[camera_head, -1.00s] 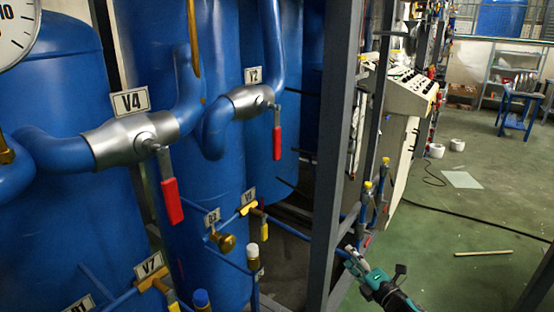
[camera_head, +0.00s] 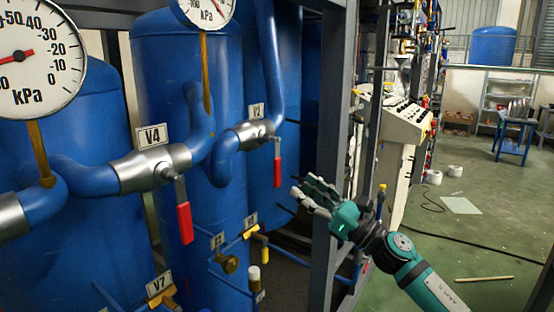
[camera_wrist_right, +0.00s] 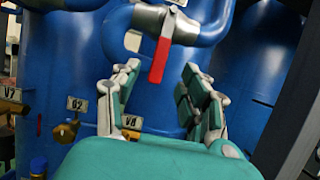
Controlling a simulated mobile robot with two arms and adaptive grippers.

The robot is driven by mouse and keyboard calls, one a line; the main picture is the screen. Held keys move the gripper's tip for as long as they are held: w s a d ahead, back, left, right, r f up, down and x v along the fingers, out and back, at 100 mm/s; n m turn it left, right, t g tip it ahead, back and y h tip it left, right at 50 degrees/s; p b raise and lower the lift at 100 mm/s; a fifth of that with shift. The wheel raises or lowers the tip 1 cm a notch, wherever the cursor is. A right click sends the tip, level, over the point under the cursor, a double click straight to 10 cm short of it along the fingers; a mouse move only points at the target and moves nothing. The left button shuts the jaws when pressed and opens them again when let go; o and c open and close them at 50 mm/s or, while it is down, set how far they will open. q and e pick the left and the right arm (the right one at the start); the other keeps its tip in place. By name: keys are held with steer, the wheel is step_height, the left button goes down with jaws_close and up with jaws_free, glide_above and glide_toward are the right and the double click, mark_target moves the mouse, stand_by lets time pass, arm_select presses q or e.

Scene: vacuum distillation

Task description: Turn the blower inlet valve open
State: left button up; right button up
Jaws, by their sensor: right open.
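Two silver valves with red lever handles sit on the blue pipes: the V4 valve (camera_head: 150,168) at left and the V2 valve (camera_head: 255,132) to its right. I cannot tell by any label which is the blower inlet valve. The V2 red handle (camera_head: 277,172) hangs straight down. It also shows in the right wrist view (camera_wrist_right: 161,60), beyond and between my fingertips. The V4 red handle (camera_head: 185,222) hangs down too. My right gripper (camera_head: 304,193) is open and empty, to the right of the V2 handle and apart from it; the wrist view shows its spread fingers (camera_wrist_right: 153,85). My left gripper is not in view.
A grey frame post (camera_head: 328,120) stands right behind my right gripper. Small yellow-handled valves (camera_head: 252,232) sit lower on thin pipes. Blue tanks (camera_head: 165,80) stand behind the valves. Pressure gauges (camera_head: 35,75) are at upper left. A control console (camera_head: 405,122) stands at right.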

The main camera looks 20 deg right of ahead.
mark_target(279, 171)
steer(key=p+x, duration=0.3)
steer(key=x, duration=0.5)
steer(key=shift+d, duration=0.1)
steer(key=shift+w+a, duration=0.35)
jaws_close()
